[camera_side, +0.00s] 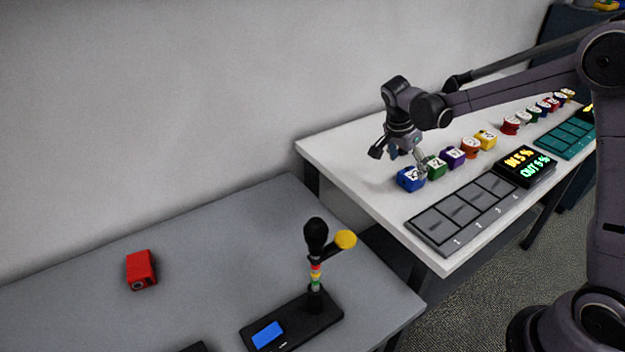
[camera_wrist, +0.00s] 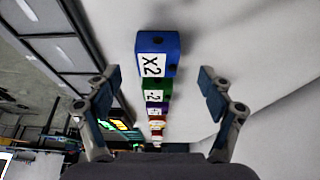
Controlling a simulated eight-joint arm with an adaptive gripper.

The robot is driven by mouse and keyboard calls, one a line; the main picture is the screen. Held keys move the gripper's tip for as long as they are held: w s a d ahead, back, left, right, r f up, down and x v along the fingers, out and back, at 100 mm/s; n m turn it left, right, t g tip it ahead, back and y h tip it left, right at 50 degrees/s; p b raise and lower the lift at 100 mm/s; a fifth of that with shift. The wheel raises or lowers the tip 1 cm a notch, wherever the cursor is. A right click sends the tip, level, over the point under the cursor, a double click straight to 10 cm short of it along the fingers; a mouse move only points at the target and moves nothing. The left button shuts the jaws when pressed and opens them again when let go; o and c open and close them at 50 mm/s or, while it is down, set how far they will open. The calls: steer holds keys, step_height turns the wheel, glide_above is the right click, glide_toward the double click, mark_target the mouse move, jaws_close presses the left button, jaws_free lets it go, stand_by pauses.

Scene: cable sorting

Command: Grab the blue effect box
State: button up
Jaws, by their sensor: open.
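The blue effect box (camera_side: 410,179) stands at the near left end of a row of coloured boxes on the white table. In the wrist view the blue box (camera_wrist: 158,55) shows a white label reading X2 and lies ahead, between the lines of the two fingers. My gripper (camera_side: 408,160) is just above and beside the blue box in the side view. In the wrist view my gripper (camera_wrist: 165,98) is open with nothing between its fingers. Whether a finger touches the box cannot be told.
A green box (camera_side: 435,167) stands close beside the blue one, then purple (camera_side: 452,157), orange (camera_side: 470,147) and yellow (camera_side: 486,139) boxes. A dark slotted tray (camera_side: 436,224) lies in front, with a display (camera_side: 525,166) beyond. The grey table (camera_side: 200,290) holds a red box (camera_side: 141,270).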

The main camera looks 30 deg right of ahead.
mark_target(412, 173)
steer(key=shift+d+x, duration=0.2)
steer(key=shift+x, duration=1.15)
steer(key=shift+d+x, duration=0.2)
steer(key=shift+x, duration=1.1)
steer(key=shift+s+r, duration=0.15)
steer(key=c, duration=1.4)
